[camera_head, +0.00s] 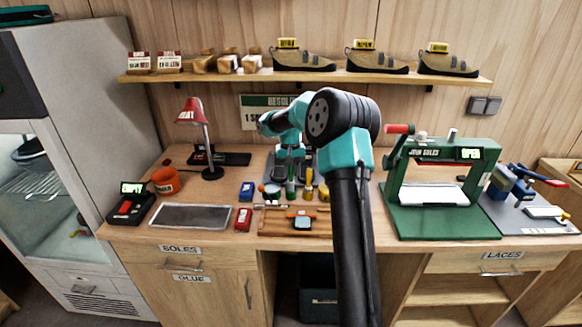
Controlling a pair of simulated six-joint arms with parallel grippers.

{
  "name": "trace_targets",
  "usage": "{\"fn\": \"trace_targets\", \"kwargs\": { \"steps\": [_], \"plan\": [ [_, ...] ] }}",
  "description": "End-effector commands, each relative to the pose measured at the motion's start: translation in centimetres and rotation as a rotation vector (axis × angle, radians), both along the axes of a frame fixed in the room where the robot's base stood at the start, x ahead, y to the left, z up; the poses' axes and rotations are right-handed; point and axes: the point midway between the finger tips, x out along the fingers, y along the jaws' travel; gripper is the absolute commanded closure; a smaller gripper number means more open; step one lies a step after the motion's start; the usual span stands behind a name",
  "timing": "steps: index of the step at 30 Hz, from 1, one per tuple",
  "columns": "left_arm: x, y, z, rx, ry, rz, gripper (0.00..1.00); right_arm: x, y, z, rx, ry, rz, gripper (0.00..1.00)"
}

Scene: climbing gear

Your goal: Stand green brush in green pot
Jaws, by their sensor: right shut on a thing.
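My right gripper (290,175) points down over the back of the workbench, behind a row of small pots and brushes. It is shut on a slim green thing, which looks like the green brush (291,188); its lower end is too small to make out. A small greenish pot (272,191) stands just left of it, and yellow-handled things (309,186) stand just right. I cannot tell whether the brush touches a pot. My left gripper is not in view.
A wooden tray (268,224) with a small tool lies in front. A green press (440,216) stands right. A shoe shelf (220,76) runs above.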

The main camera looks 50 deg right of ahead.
Motion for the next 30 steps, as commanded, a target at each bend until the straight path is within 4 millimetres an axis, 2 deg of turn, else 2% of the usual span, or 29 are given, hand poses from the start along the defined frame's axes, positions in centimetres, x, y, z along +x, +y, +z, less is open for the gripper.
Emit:
{"fn": "trace_targets", "kwargs": {
  "steps": [6,18,19,27,30],
  "plan": [
    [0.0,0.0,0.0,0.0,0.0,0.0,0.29,-0.02,0.01,-1.08,0.001,0.001,0.0,1.0],
    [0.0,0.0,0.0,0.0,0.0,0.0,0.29,-0.02,0.0,-1.3,0.001,0.001,0.0,1.0],
    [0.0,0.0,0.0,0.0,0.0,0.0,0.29,-0.02,0.0,-1.3,0.001,0.001,0.0,0.74],
    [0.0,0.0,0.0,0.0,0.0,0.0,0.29,-0.02,0.0,-1.29,0.0,0.0,0.0,0.49],
    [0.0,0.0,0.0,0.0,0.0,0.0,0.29,-0.02,0.0,-1.29,0.0,0.0,0.0,0.47]
  ]
}}
